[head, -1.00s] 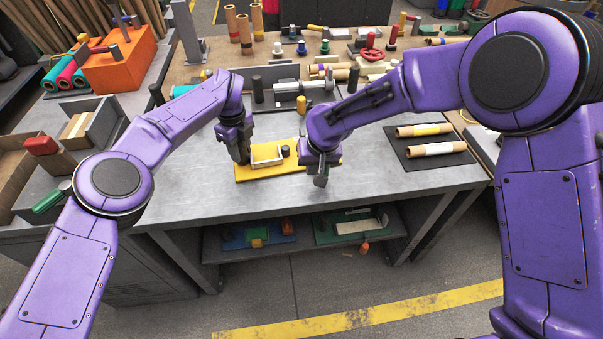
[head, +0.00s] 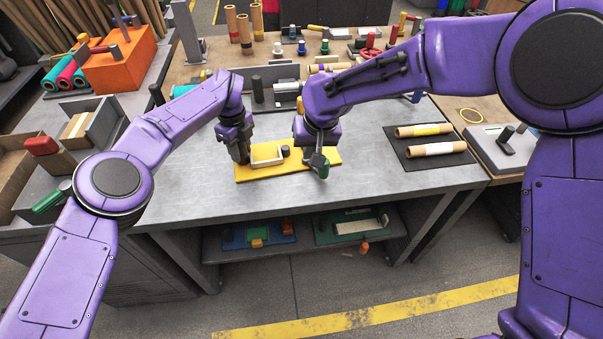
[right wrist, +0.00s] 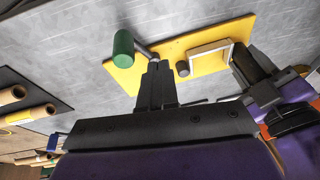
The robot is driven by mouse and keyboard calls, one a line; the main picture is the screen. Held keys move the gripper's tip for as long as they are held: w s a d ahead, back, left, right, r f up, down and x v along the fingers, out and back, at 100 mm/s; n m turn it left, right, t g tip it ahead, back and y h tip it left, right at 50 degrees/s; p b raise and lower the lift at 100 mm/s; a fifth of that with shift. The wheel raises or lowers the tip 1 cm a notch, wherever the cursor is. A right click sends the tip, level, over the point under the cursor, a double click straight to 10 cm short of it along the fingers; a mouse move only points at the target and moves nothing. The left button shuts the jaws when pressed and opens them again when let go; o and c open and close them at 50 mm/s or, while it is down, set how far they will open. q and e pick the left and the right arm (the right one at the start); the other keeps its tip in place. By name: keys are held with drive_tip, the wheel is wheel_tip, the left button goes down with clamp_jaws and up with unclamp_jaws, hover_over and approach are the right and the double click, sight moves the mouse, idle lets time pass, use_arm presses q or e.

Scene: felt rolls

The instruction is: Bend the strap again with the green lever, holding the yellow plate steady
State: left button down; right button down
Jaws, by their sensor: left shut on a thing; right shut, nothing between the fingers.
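The yellow plate (head: 310,170) lies on the grey table. A pale bent strap (head: 267,161) and a dark round post (head: 285,152) stand on it; both show in the right wrist view, as strap (right wrist: 207,48) and post (right wrist: 182,69). My left gripper (head: 243,157) is shut on the plate at its left end, beside the strap. The green lever's handle (right wrist: 123,48) stands out past the plate's edge; it also shows at the front of my right gripper (head: 317,158) in the head view. My right gripper is shut and empty, its tips close to the lever's grey arm (right wrist: 146,52); contact is unclear.
A dark mat (head: 405,161) with cardboard rolls lies to the right. A grey device (head: 505,150) stands beyond it. Grey blocks and a clamp-like fixture (head: 284,92) stand behind the plate. The table in front of the plate is clear.

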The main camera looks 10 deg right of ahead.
idle(0.4)
use_arm(q)
unclamp_jaws()
drive_tip(key=shift+r, duration=0.2)
idle(0.5)
drive_tip(key=shift+r+p, duration=0.5)
drive_tip(key=shift+r, duration=0.8)
